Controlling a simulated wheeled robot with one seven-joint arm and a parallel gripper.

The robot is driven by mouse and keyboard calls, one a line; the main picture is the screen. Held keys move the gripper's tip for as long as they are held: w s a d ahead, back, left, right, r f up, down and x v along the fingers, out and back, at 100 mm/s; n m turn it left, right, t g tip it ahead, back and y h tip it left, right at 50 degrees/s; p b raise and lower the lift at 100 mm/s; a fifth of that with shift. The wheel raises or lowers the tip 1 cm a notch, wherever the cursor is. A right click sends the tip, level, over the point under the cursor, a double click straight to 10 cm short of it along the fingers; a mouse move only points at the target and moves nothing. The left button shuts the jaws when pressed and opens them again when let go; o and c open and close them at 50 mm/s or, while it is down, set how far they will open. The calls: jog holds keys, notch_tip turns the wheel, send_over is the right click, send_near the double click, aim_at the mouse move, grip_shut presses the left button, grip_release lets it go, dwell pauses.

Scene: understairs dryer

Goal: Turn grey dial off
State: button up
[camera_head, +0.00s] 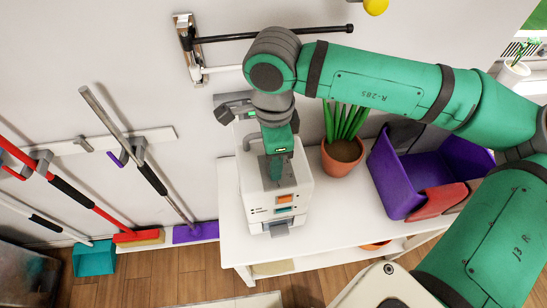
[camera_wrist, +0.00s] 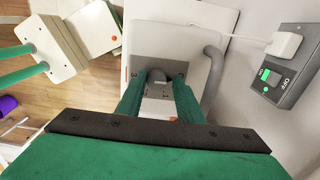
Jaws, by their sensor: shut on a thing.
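A white box-shaped dryer (camera_head: 258,191) stands on a white table, with an orange display and small buttons on its front. My green gripper (camera_head: 277,168) reaches down onto the top of the dryer. In the wrist view its two fingers (camera_wrist: 158,84) point at a recessed grey panel on the dryer. They are closed around a small grey rounded part (camera_wrist: 157,75), which looks like the grey dial. The fingers hide its sides, and its setting cannot be read. In the head view my gripper hides it.
A grey wall box (camera_wrist: 285,75) with a white plug, a green light and an OFF label is beside the dryer. A grey hose (camera_wrist: 212,78) curves close by. A potted plant (camera_head: 341,157) and a purple bin (camera_head: 403,188) stand to the right.

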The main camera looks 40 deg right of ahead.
jog(key=o, duration=0.9)
jog(key=shift+r, duration=0.1)
notch_tip(320, 180, up, 11)
jog(key=shift+f, duration=0.15)
dwell(0.4)
